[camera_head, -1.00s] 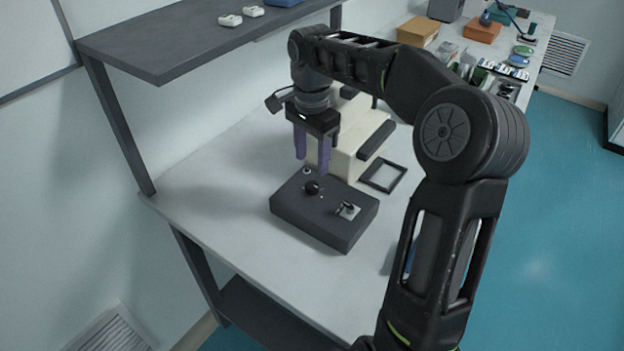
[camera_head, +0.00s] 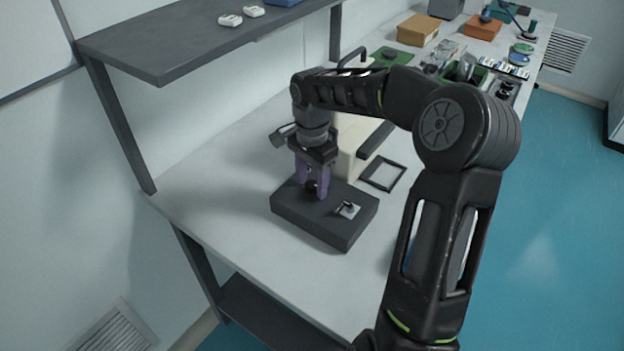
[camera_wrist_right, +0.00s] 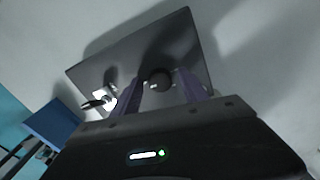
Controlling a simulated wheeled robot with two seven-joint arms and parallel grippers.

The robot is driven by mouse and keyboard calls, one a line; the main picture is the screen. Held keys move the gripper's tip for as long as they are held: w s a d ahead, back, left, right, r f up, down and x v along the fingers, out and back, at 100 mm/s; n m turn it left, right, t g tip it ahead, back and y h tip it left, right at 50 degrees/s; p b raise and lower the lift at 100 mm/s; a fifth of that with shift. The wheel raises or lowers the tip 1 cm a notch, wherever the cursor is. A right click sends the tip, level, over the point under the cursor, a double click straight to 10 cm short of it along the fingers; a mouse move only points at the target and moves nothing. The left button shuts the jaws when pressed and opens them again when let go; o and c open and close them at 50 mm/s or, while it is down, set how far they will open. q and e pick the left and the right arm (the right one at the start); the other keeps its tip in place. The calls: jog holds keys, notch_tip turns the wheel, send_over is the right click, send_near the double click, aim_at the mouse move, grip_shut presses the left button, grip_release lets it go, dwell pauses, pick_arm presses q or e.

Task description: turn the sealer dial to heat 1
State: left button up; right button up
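The round black dial (camera_wrist_right: 158,80) stands on the top of a dark grey control box (camera_head: 325,228) on the bench. My right gripper (camera_head: 314,194) points down over the box, its purple fingers on either side of the dial. In the right wrist view the fingers (camera_wrist_right: 161,95) are apart, with gaps between them and the dial. In the head view the fingers mostly hide the dial, and its setting cannot be read. A metal switch (camera_head: 348,210) with a black lever sits on the same box. My left gripper is not in view.
A cream machine with a black bar (camera_head: 377,139) stands just behind the box, partly hidden by my arm. A black frame (camera_head: 383,174) lies beside it. A dark shelf (camera_head: 190,45) overhangs the bench at the left. The bench (camera_head: 230,160) left of the box is clear.

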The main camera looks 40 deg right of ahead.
grip_shut()
dwell(0.3)
